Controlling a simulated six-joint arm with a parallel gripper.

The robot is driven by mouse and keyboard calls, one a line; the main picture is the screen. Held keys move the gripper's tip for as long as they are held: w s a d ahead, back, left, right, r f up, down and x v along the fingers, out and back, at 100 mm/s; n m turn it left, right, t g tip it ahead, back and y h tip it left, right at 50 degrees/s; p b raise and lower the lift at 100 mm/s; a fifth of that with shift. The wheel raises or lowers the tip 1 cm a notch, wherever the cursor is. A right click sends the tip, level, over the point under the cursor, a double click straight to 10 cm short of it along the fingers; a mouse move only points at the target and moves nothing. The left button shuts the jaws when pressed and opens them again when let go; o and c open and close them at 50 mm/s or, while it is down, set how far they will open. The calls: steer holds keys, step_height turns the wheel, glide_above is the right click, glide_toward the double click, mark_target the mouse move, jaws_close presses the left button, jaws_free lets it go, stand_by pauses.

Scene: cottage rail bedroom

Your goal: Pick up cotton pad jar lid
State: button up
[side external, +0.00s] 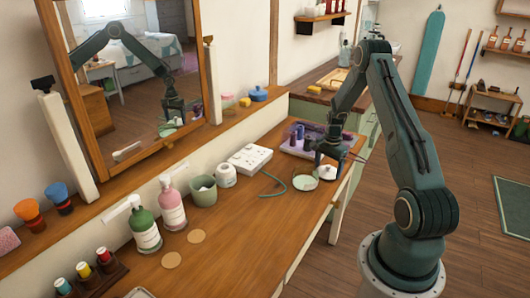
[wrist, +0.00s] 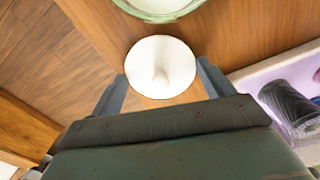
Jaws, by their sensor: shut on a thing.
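The cotton pad jar lid (wrist: 160,62) is a round white disc with a small knob, seen in the wrist view between the two fingers of my gripper (wrist: 162,82). The fingers touch its opposite edges, so my gripper is shut on it. In the side view the white lid (side external: 327,173) shows under my gripper (side external: 325,164), low over the wooden table; I cannot tell whether it is clear of the surface. A green-rimmed round jar (side external: 305,183) stands close beside it, and its rim (wrist: 160,17) shows at the top of the wrist view.
A purple tray (wrist: 262,78) with dark rollers lies close beside my gripper. A white socket box (side external: 250,158) and a green cable (side external: 272,188) are nearby. Bottles (side external: 172,205) and a green cup (side external: 203,191) stand farther left.

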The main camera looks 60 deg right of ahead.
mark_target(328, 166)
step_height(328, 166, up, 20)
stand_by(0.7)
steer(key=shift+f, duration=0.1)
stand_by(0.4)
steer(key=w+a+f, duration=0.1)
steer(key=a+f, duration=0.1)
steer(key=a, duration=0.1)
steer(key=w+a+f, duration=0.2)
steer(key=a+f, duration=0.1)
steer(key=w+a+f, duration=0.2)
steer(key=a, duration=0.1)
steer(key=shift+a+f, duration=0.3)
steer(key=shift+a, duration=0.05)
steer(key=shift+f, duration=0.1)
steer(key=shift+f, duration=2.8)
steer(key=shift+f, duration=0.55)
stand_by(1.1)
